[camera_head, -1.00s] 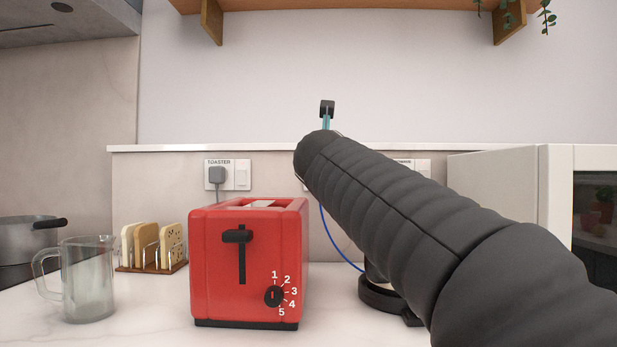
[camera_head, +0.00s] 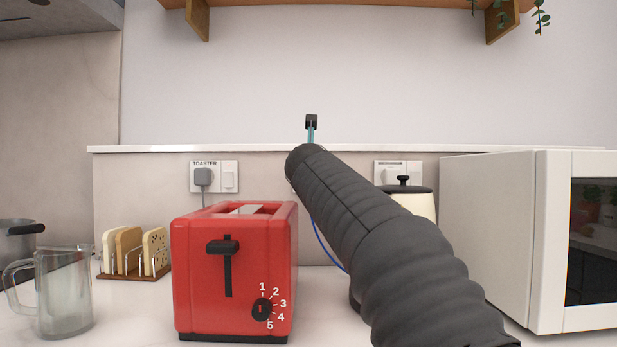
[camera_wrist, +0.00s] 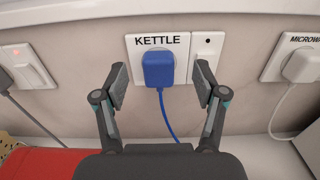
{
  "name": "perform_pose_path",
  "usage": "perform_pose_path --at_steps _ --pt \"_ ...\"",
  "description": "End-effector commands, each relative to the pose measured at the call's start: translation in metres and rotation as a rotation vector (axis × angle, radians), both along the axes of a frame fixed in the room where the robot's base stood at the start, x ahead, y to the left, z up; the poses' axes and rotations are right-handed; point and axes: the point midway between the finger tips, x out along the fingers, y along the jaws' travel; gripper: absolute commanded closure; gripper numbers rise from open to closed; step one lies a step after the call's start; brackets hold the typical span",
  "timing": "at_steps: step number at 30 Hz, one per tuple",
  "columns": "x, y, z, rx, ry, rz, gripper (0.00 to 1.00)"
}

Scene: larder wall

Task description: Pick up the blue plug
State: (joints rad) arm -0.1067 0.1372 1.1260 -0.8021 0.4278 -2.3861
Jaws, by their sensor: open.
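The blue plug (camera_wrist: 158,69) sits in the wall socket plate labelled KETTLE (camera_wrist: 141,45) in the wrist view, with its blue cord hanging down. My gripper (camera_wrist: 161,78) is open, one finger to the left of the plug and one to the right, both apart from it. The right finger overlaps the lower part of the switch (camera_wrist: 207,50) beside the plug. In the head view my arm hides the plug, and only a small tip of my gripper (camera_head: 311,123) shows above it. The blue cord (camera_head: 325,245) shows below the arm.
A red toaster (camera_head: 235,270) stands left of my arm. A cream kettle (camera_head: 415,204) is partly behind the arm, and a white microwave (camera_head: 500,235) is at the right. A grey plug (camera_head: 203,177) sits in the TOASTER socket. A ledge (camera_head: 260,149) runs above the sockets.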

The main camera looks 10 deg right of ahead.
Motion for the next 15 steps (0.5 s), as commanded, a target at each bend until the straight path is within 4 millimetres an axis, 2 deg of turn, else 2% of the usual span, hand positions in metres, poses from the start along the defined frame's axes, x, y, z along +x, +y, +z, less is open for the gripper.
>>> perform_pose_path --at_steps 7,15 --pt "0.033 -0.004 -0.001 0.000 0.001 -0.002 0.29" --pt "0.041 -0.006 -0.001 -0.001 0.000 -0.001 0.29"
